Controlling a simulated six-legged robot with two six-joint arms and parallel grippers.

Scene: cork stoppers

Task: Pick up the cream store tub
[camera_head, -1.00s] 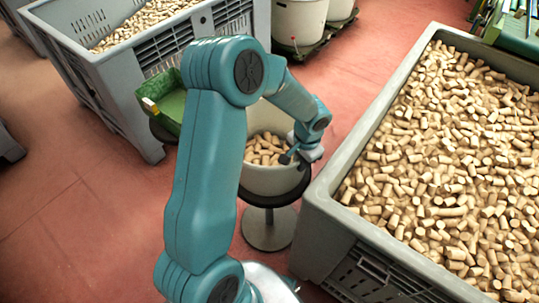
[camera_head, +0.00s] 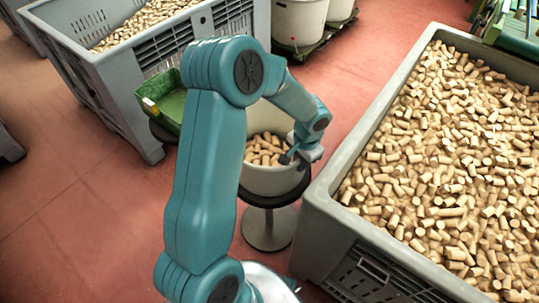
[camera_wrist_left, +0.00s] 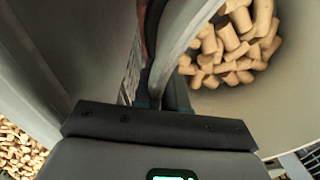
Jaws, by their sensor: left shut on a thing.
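The cream store tub (camera_head: 266,181) stands on a dark round-topped stool and holds several cork stoppers. My left gripper (camera_head: 298,155) is at the tub's right rim. In the left wrist view the gripper (camera_wrist_left: 165,95) is shut on the tub's rim, with the tub's wall (camera_wrist_left: 195,25) running up between its fingers and corks to the right. The fingertips are mostly hidden by the rim and the gripper body. My left arm covers part of the tub's left side in the head view. My right gripper is not in view.
A large grey crate full of corks (camera_head: 325,195) stands close on the right. Another grey crate (camera_head: 100,75) is at the upper left. A green tray (camera_head: 168,108) sits left of the tub, behind my arm. Other cream tubs (camera_head: 298,22) stand at the back.

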